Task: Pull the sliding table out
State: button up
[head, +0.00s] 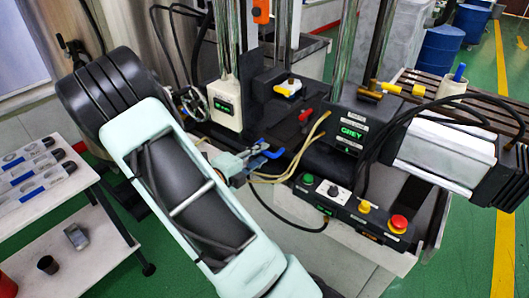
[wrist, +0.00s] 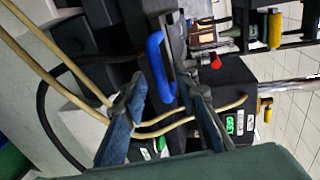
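The blue handle (head: 271,153) sits at the front of the dark machine bed in the head view. In the wrist view the blue handle (wrist: 157,62) is a bent bar, its lower end lying between my fingertips. The dark part behind it (head: 292,128) appears to be the sliding table; my arm and gripper hide some of its front. My gripper (head: 246,163) is at the handle's left end in the head view. In the wrist view my gripper (wrist: 163,88) is open, with a gap between each finger and the handle. I cannot tell the exact depth between them.
Pale hoses (head: 292,170) run close by my gripper. A control box with a red emergency button (head: 398,223) stands at the front right. A red knob (head: 305,114) is behind the handle.

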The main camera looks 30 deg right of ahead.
jog(key=shift+x, duration=1.3)
grip_shut()
